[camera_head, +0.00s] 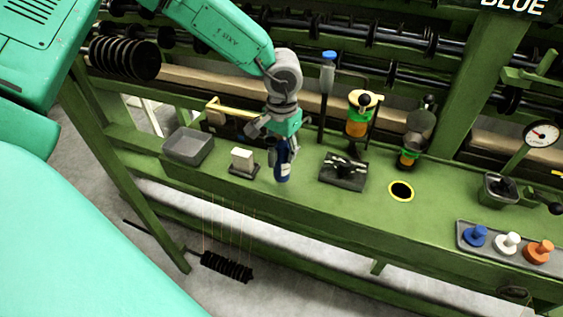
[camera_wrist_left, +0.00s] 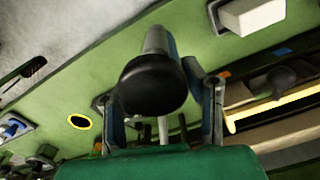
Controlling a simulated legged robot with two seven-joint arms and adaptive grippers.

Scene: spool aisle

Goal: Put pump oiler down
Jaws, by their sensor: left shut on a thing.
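My left gripper (camera_head: 283,142) hangs over the green bench, shut on the pump oiler. A yellow ring around a dark round spot (camera_head: 401,191) lies on the bench to the right. My right gripper is not in view.
On the green bench (camera_head: 330,210), a grey tray (camera_head: 188,147) and a white block (camera_head: 242,159) stand left of the gripper. Blue, white and orange knobs (camera_head: 507,243) sit at far right.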

